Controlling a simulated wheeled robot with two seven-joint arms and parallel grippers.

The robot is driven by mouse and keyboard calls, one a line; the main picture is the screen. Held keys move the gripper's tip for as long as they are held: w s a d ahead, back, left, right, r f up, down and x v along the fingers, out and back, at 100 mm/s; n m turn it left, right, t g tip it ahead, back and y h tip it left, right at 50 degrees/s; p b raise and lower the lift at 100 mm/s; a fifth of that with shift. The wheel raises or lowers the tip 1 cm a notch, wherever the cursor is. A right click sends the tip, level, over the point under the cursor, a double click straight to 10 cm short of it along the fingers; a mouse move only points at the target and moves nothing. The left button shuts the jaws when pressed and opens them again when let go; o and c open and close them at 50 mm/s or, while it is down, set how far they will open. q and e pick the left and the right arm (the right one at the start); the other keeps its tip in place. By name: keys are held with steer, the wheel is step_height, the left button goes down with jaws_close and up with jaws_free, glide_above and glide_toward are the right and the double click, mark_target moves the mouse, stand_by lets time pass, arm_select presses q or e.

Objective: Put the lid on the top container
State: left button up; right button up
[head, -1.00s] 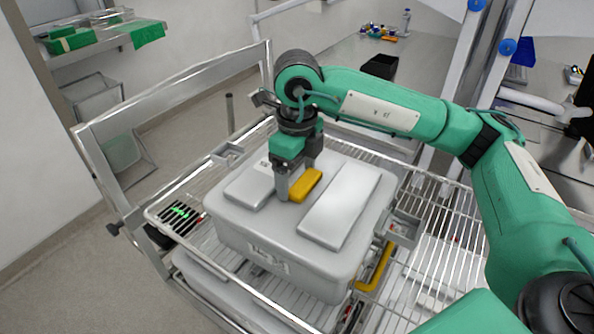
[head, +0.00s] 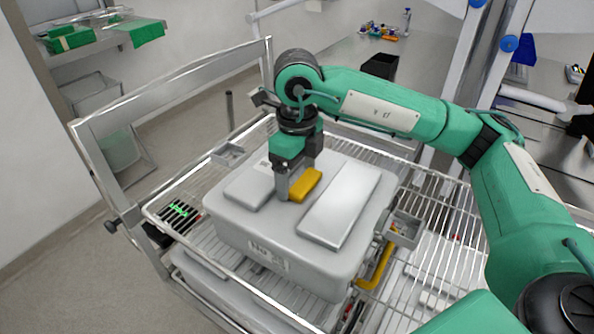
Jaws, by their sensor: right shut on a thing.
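The grey top container (head: 300,262) stands on the upper wire shelf of a metal rack cart. Its grey lid (head: 345,205) covers its top, with two raised panels and a yellow handle (head: 306,184) between them. From this angle I cannot tell whether the lid is fully seated. My right gripper (head: 290,190) points down at the lid's middle and is shut on the yellow handle; its fingertips are partly hidden. My left gripper is not in view.
The wire shelf (head: 440,262) has free room right of the container. Another grey container (head: 200,272) is below. A metal frame rail (head: 180,85) stands at the left. A yellow handle (head: 376,268) hangs at the container's right side.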

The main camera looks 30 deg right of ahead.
stand_by(0.4)
steer(key=o, duration=1.5)
steer(key=shift+s, duration=0.1)
steer(key=shift+c, duration=0.2)
steer(key=shift+r, duration=0.1)
step_height(320, 180, up, 7)
steer(key=p, duration=0.2)
steer(key=shift+p, duration=0.35)
